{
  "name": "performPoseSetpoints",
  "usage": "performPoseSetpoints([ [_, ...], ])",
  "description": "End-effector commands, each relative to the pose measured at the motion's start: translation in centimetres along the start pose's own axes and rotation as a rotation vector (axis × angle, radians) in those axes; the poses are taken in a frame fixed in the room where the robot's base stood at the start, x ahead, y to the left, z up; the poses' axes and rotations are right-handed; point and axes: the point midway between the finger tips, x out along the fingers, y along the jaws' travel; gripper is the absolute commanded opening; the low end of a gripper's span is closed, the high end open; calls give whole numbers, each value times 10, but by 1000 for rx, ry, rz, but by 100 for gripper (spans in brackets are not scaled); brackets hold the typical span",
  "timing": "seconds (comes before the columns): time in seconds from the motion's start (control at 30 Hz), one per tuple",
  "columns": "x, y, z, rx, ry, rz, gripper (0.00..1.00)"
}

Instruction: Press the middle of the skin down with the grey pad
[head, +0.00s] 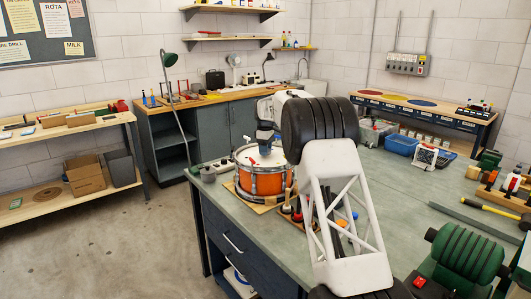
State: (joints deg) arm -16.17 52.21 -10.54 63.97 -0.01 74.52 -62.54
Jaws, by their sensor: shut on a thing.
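An orange drum (270,182) with a pale skin (245,155) and metal rims sits upright on the left end of the green-topped bench (222,197). My gripper (264,148) is over the skin, pointing down, with its fingers close to the skin's middle. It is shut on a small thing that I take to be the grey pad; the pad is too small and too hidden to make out. I cannot tell whether it touches the skin. A small red thing (253,161) shows on or just above the skin beside the fingers.
A small grey lidded pot (208,173) stands left of the drum. A holder with several tools (291,214) stands in front of it to the right. My arm crosses the bench.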

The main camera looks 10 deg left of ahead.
Motion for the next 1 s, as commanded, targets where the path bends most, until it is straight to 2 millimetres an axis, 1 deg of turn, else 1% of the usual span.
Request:
performPoseSetpoints([
  [0.2, -18, 0, 0, 0, 2, 3, 29],
  [0.5, -37, 0, 0, 0, 2, 3, 29],
  [1.0, -40, 0, 1, 4, 1, 3, 29],
])
